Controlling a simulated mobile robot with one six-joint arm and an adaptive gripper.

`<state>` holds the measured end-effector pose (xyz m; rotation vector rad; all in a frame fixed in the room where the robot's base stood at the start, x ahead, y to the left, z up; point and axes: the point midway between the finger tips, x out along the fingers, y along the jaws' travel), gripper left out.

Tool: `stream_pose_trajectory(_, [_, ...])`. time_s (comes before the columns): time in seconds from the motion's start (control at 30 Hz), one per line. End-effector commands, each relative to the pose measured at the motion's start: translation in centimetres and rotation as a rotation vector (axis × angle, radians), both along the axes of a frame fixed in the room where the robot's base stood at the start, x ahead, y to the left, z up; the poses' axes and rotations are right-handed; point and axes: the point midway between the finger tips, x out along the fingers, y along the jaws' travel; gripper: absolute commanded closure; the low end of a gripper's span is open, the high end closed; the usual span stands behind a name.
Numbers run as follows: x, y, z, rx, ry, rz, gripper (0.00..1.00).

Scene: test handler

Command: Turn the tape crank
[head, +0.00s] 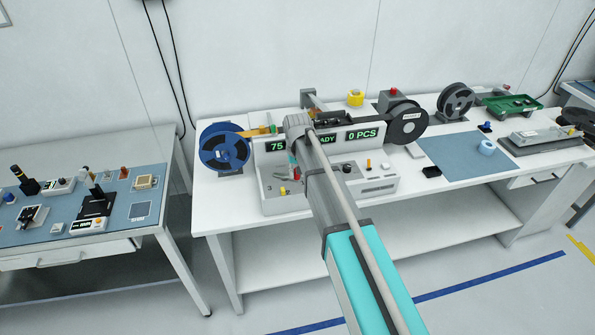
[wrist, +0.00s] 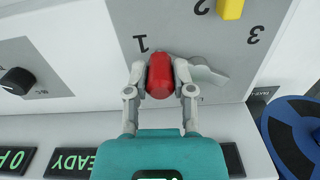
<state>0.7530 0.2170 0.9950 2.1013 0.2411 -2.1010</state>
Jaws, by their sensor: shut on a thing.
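The red crank knob (wrist: 160,75) sits between the two fingers of my gripper (wrist: 160,82) in the wrist view. The fingers are shut on it, one on each side. A pale grey crank arm (wrist: 208,73) shows to the right of the knob, over a grey plate marked 1, 2 and 3. The knob is near the 1. In the head view the red knob (head: 283,190) shows small at the front of the tape machine (head: 335,183). My arm hides part of the machine's front there.
A yellow knob (wrist: 232,8) stands between the 2 and the 3. A black dial (wrist: 18,81) is at the left of the wrist view. The blue reel (head: 224,148) stands left of the machine and a black reel (head: 408,123) right. A blue mat (head: 465,157) lies further right.

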Motion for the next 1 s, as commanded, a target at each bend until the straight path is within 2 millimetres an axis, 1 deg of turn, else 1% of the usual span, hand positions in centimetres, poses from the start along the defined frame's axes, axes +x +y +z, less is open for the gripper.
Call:
stream_pose_trajectory(0.47, [-0.09, -0.06, -0.01, -0.002, 0.0, -0.024, 1.0])
stream_pose_trajectory(0.5, [-0.09, -0.06, -0.01, -0.002, 0.0, -0.024, 0.66])
stream_pose_trajectory(0.67, [-0.09, -0.05, 0.0, -0.002, 0.0, -0.023, 0.37])
stream_pose_trajectory(0.7, [-0.09, -0.04, 0.0, -0.002, 0.0, -0.023, 0.34])
stream_pose_trajectory(1.0, [-0.09, -0.01, 0.0, -0.001, 0.0, -0.022, 0.34])
